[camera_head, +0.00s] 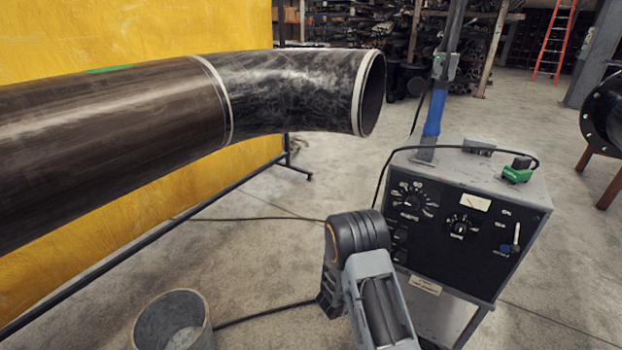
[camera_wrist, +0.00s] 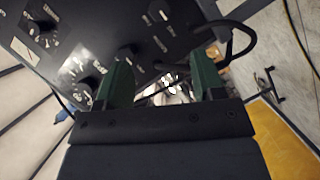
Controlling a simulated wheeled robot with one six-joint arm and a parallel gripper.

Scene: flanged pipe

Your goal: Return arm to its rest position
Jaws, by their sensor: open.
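My arm (camera_head: 365,270) rises from the bottom of the head view, a dark joint above a grey link, in front of the welding machine's left side. My gripper (camera_wrist: 162,82) shows in the wrist view with two green fingers spread apart. Nothing is held between them; a blurred bright patch lies beyond. The machine's dark control panel (camera_wrist: 95,35) fills the upper left of the wrist view, close to the left finger. I cannot tell whether they touch. The gripper itself is not clear in the head view.
A dark pipe with an elbow (camera_head: 300,85) runs across the upper left before a yellow screen (camera_head: 150,30). The welding machine (camera_head: 470,225) stands right, with cables. A bucket (camera_head: 172,325) is at the lower left. A black cable (camera_wrist: 240,35) loops near the right finger. Open floor lies behind.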

